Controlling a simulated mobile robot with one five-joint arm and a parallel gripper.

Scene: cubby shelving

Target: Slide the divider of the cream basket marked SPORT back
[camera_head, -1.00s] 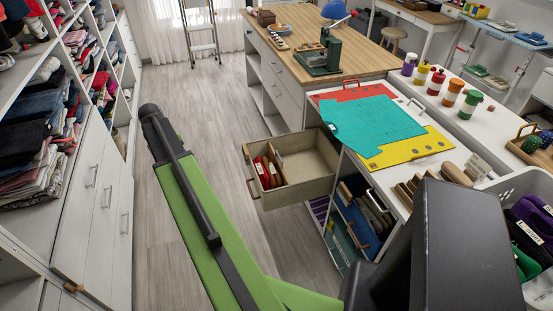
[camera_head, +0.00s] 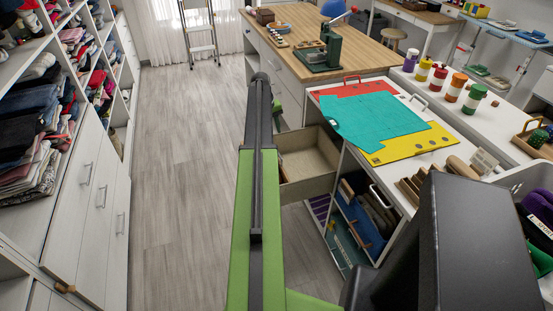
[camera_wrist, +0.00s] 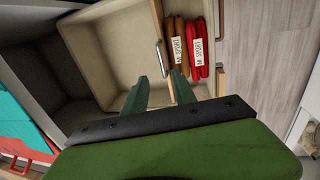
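The cream basket (camera_head: 312,163) is a pulled-out box beside the white counter; my arm covers its left part in the head view. Brown (camera_wrist: 178,42) and red (camera_wrist: 197,42) folded items with white labels stand to the right of the divider; the label text is too small to read surely. My gripper (camera_wrist: 160,88) is open, its two green fingers apart near the divider's near end. Contact cannot be told.
Red, teal (camera_head: 370,122) and yellow sheets lie on the white counter above the basket. An open lower compartment (camera_head: 362,220) holds boards. A white shelf unit (camera_head: 85,190) with folded clothes stands at the left. The grey floor (camera_head: 185,160) between is clear.

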